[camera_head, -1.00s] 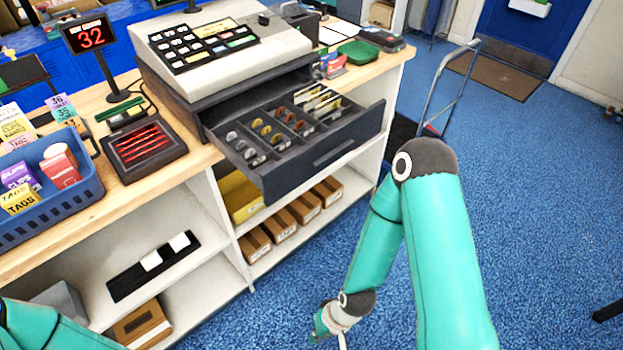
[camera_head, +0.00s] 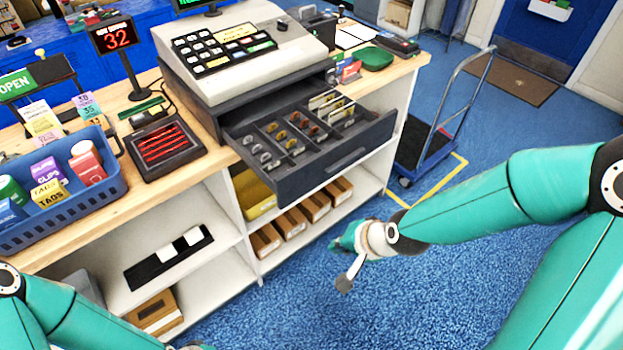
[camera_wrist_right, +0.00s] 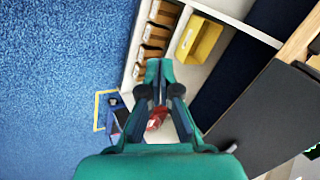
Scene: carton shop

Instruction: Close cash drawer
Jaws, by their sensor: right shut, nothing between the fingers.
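The dark grey cash drawer (camera_head: 318,174) stands pulled out below the cash register (camera_head: 240,50) in the head view. Its coin and note compartments show from above. In the right wrist view, a dark panel at the right (camera_wrist_right: 255,122) looks like part of the drawer. My right gripper (camera_head: 343,243) is low in front of the counter, below and apart from the drawer front. In the right wrist view, its fingers (camera_wrist_right: 159,70) are together with nothing between them.
The wooden counter (camera_head: 205,165) carries a blue basket (camera_head: 75,205), a pen tray (camera_head: 165,145) and a number display (camera_head: 115,37). Small cartons (camera_head: 265,240) and a yellow bin (camera_head: 255,197) sit on the shelves below. A blue trolley (camera_head: 432,145) stands beyond the counter's end. The floor in front is clear.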

